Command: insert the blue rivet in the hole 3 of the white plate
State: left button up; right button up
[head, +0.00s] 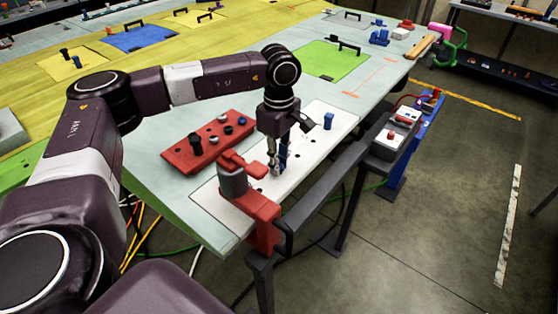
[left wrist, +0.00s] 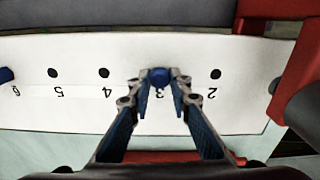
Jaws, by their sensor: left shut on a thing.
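The white plate (head: 312,150) lies near the table edge and also fills the left wrist view (left wrist: 80,105), with a row of numbered holes. My left gripper (head: 277,170) points down with its fingertips close to the plate. In the left wrist view its fingers (left wrist: 160,80) are shut around the blue rivet (left wrist: 160,74). The rivet's round head is over the spot marked 3 and hides hole 3. I cannot tell whether its shank is in the hole. In the head view the fingers mostly hide this rivet. My right gripper is not in view.
Another blue rivet (head: 328,121) stands at hole 6, also at the left edge of the wrist view (left wrist: 6,75). A red block (head: 190,158) with rivets sits beside the plate. A red clamp (head: 262,222) stands at the plate's near end. A grey rail (head: 325,195) runs along the edge.

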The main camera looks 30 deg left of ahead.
pick_arm(q)
jog(key=shift+f, duration=0.2)
jog(key=o, duration=1)
jog(key=shift+r, duration=0.15)
notch_tip(320, 180, up, 12)
jog(key=shift+f, duration=0.1)
notch_tip(320, 180, up, 7)
jog(key=p, duration=0.5)
